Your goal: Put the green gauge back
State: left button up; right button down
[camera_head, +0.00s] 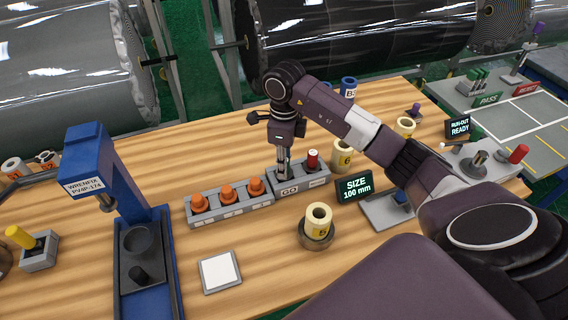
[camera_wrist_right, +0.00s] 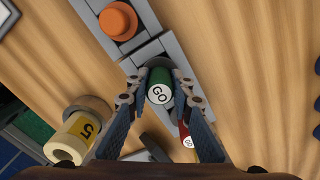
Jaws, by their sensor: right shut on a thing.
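The green gauge (camera_wrist_right: 160,88), with GO on its end, is between the fingers of my right gripper (camera_wrist_right: 158,104) in the right wrist view. My right gripper (camera_head: 284,168) is shut on it and points down over the GO side of the grey gauge block (camera_head: 289,190). In the head view the fingers mostly hide the gauge, and I cannot tell how deep it sits in the block. The red gauge (camera_head: 312,160) stands in the same block just to the right; it also shows in the right wrist view (camera_wrist_right: 188,138). My left gripper is not in view.
A grey rack with several orange plugs (camera_head: 228,191) adjoins the block on the left. A yellow roll marked 5 (camera_head: 318,219) stands in front, another roll (camera_head: 342,153) behind. The SIZE display (camera_head: 356,188) is at the right. A blue press (camera_head: 110,180) stands at the left.

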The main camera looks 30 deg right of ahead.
jog(key=shift+f, duration=0.1)
jog(key=c, duration=1.7)
grip_release()
jog(key=shift+r, duration=0.25)
notch_tip(320, 180, up, 4)
jog(key=shift+r+b, duration=0.1)
jog(key=shift+b, duration=0.7)
notch_tip(320, 180, up, 6)
jog(key=shift+f, duration=0.1)
jog(key=shift+r, duration=0.9)
